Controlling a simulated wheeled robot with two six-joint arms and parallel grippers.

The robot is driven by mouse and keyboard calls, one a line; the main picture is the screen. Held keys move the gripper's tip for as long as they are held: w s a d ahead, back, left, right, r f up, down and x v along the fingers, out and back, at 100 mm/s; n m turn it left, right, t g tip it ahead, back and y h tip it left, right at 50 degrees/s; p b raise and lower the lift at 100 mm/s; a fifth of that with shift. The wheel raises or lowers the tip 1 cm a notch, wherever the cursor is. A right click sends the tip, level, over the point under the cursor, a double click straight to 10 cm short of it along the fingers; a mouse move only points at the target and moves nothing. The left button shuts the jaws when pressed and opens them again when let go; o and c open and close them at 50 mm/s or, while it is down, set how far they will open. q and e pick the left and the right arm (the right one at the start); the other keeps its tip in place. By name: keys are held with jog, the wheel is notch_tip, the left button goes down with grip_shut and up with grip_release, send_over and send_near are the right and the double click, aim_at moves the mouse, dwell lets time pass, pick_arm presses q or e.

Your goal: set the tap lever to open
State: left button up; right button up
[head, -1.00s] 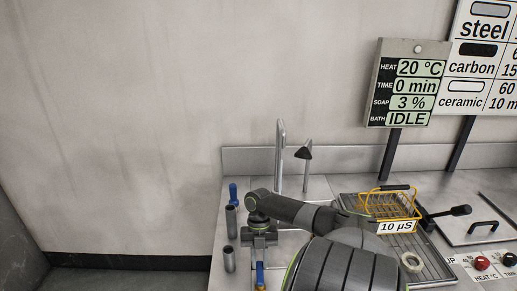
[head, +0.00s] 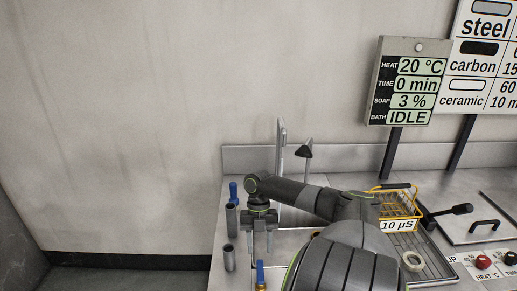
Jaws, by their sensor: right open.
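My right gripper (head: 260,249) is open and empty, with its two fingers pointing down over the left part of the counter. A blue lever (head: 260,271) on a brass fitting (head: 261,287) stands upright just below the gripper in the picture, apart from the fingers. A second blue lever (head: 233,191) stands farther back, left of my right wrist. I cannot tell from this view which lever is the tap lever of the task. A tall metal spout (head: 280,150) rises behind my arm, which hides its lower part. My left gripper is not in view.
Two grey cylinders (head: 231,220) stand left of the gripper. A black-topped post (head: 304,152) is behind the arm. The display (head: 402,82) reads IDLE.

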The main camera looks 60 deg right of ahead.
jog(key=b+v, duration=0.2)
jog(key=v, duration=1)
jog(key=shift+r, duration=0.3)
jog(key=shift+w, duration=0.1)
